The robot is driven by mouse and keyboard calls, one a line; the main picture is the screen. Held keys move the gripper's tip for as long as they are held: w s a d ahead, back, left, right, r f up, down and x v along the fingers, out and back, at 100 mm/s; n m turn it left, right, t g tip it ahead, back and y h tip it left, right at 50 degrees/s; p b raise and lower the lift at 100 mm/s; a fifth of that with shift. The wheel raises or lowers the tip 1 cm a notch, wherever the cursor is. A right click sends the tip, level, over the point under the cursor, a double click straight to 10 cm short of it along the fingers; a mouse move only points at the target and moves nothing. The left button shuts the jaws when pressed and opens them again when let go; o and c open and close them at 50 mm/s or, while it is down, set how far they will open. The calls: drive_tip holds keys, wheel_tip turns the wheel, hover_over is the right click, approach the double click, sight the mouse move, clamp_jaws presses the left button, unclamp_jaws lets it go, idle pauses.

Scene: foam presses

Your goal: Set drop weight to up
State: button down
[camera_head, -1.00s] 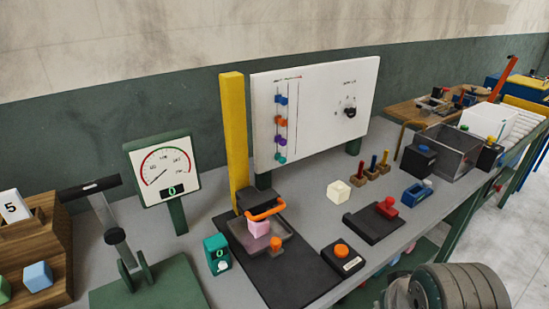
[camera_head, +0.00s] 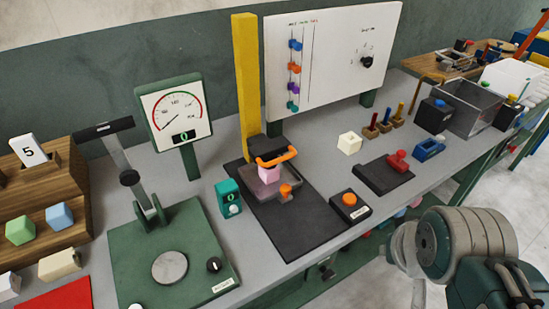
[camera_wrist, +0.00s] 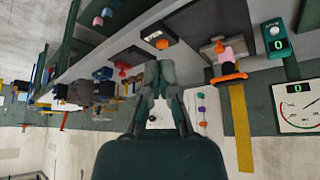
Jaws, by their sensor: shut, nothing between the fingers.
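The drop weight is a dark block (camera_head: 264,148) with an orange handle (camera_head: 277,157), low on the yellow upright post (camera_head: 245,85). It sits just above or on a pink cube (camera_head: 269,174) in a dark tray; I cannot tell if they touch. In the wrist view, turned upside down, the orange handle (camera_wrist: 228,77), pink cube (camera_wrist: 226,54) and yellow post (camera_wrist: 240,130) show at right. My gripper (camera_wrist: 161,68) is shut and empty, apart from the handle. In the head view my arm is at bottom right; my fingers are not seen there.
A green press (camera_head: 170,245) and a dial gauge (camera_head: 174,113) stand to the left of the post. A white board (camera_head: 335,60) stands behind. An orange button box (camera_head: 350,203), a teal counter (camera_head: 229,198) and a red-handled pad (camera_head: 385,175) lie nearby. The bench front edge faces me.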

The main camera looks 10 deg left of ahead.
idle(0.3)
drive_tip(key=c, duration=1.1)
unclamp_jaws()
drive_tip(key=o, duration=0.5)
drive_tip(key=shift+w+d, duration=0.1)
drive_tip(key=shift+w, duration=0.3)
drive_tip(key=shift+c, duration=0.2)
drive_tip(key=w+f+n+t, duration=0.1)
drive_tip(key=w+n+t, duration=0.2)
drive_tip(key=w+n, duration=0.35)
drive_tip(key=n+t+y, duration=0.4)
drive_tip(key=n+y, duration=0.5)
drive_tip(key=n, duration=1)
approach(279, 160)
drive_tip(key=x, duration=1)
drive_tip(key=shift+w+f, duration=0.35)
